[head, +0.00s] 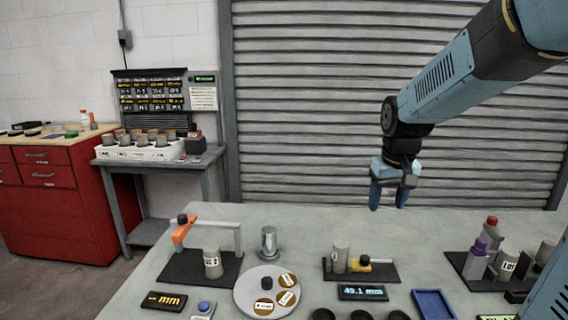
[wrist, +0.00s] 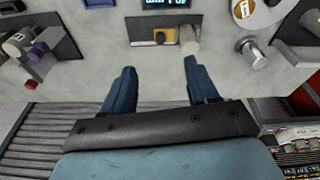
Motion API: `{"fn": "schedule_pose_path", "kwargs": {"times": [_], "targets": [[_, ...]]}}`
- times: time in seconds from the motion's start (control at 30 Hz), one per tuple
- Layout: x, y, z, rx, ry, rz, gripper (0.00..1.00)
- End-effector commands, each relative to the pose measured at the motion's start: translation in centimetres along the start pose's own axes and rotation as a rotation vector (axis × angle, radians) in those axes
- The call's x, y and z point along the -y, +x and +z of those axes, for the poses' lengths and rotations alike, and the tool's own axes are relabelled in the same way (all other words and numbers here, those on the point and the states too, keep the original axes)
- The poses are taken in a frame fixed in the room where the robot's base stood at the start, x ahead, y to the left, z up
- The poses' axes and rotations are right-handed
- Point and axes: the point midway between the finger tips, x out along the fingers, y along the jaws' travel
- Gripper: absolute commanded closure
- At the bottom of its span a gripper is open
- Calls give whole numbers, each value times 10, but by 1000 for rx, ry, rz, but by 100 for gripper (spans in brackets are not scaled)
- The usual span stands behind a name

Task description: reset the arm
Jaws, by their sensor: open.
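My gripper (head: 388,196) hangs from my blue arm above the back part of the grey bench, at the right of the head view. Its two blue fingers point down and stand apart, with nothing between them. In the wrist view my gripper (wrist: 156,84) shows both fingers spread over the bench's back edge. Beyond the fingertips, a black stand with a grey cylinder (head: 340,256) and a yellow block (head: 364,263) sits on the bench. The gripper touches none of these.
On the grey bench (head: 310,222) stand an orange-armed fixture (head: 182,231), a metal cup (head: 268,242), a round plate (head: 244,297) with brown discs, a blue tray (head: 434,304) and a purple-capped bottle (head: 476,260). A roller shutter (head: 310,120) rises behind. The bench's back strip is clear.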

Motion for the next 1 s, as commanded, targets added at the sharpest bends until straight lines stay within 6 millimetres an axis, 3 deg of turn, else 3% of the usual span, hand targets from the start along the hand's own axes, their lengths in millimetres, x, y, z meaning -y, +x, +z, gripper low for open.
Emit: {"fn": "schedule_pose_path", "kwargs": {"times": [0.2, 0.5, 0.8, 1.0], "targets": [[6, -37, 41, -82, 19, 5, 41], [12, -71, 99, -187, 46, 1, 41], [16, -87, 146, -271, 68, -10, 41], [17, -88, 156, -288, 73, -14, 41]]}}
